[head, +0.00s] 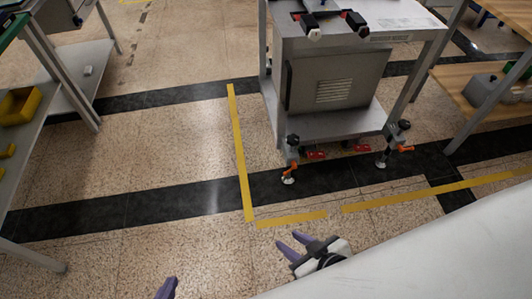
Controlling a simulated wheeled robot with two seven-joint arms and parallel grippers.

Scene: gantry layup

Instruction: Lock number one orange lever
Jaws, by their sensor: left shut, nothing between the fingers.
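A grey wheeled cart (330,126) stands ahead, with feet at its two near corners. The left foot has an orange lever (290,172) low beside a white pad. The right foot has an orange lever (405,149) sticking out to the right. I cannot read which is number one, nor tell whether either is locked. My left gripper (167,288) shows only its purple fingertips at the bottom edge, shut and empty. My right gripper (290,241) is lower, nearer me than the cart, its two purple fingers apart with nothing between them. Both grippers are away from the levers.
Yellow tape (240,150) marks the floor left of and in front of the cart. A shelf table with a yellow bin (18,105) stands at the left. A wooden-topped bench (470,82) stands at the right. The floor before the cart is clear.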

